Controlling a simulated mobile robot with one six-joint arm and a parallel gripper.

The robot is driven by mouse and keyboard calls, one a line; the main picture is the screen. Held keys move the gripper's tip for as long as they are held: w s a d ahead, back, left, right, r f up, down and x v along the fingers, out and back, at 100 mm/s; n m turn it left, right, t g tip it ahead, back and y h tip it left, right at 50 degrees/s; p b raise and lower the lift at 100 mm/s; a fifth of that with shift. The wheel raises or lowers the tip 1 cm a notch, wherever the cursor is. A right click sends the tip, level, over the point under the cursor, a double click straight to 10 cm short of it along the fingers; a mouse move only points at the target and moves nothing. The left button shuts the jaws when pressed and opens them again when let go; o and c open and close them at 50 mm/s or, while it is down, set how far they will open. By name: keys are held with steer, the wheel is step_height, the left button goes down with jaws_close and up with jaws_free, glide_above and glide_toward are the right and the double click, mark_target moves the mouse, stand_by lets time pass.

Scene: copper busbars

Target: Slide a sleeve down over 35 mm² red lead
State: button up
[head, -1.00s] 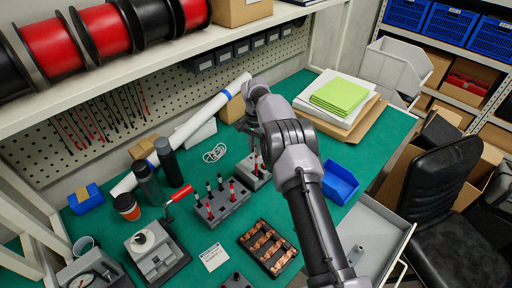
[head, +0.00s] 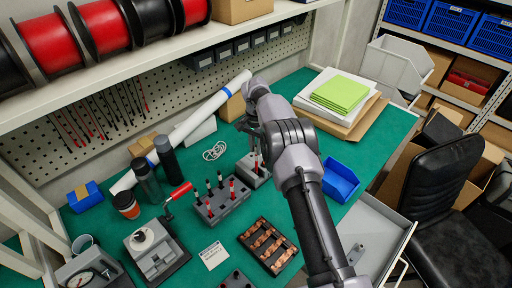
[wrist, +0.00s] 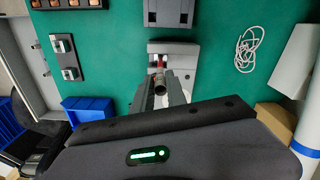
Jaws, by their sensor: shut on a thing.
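A grey block (head: 248,166) stands on the green bench under my gripper, with a red lead upright in it. In the wrist view the same block (wrist: 182,50) shows beyond the fingers, and a short stretch of the red lead (wrist: 160,62) rises from it. My gripper (wrist: 160,98) is shut on a small dark tube-like sleeve (wrist: 160,86), in line with the lead. I cannot tell how far the sleeve is over the lead. In the head view my gripper (head: 257,142) is partly hidden by my arm, and the sleeve cannot be made out.
A grey rack (head: 222,206) with several red and black leads stands left of the block. A tray of copper pieces (head: 268,246) lies in front. A blue bin (head: 340,182) is to the right, a white coil (head: 214,151) behind left. A red-handled tool (head: 160,250) stands front left.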

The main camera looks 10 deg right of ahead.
steer(key=shift+f, duration=0.15)
steer(key=shift+f+b, duration=0.45)
steer(key=shift+f, duration=0.15)
stand_by(0.5)
steer(key=o, duration=0.8)
steer(key=shift+r+p, duration=0.8)
steer(key=shift+r, duration=0.75)
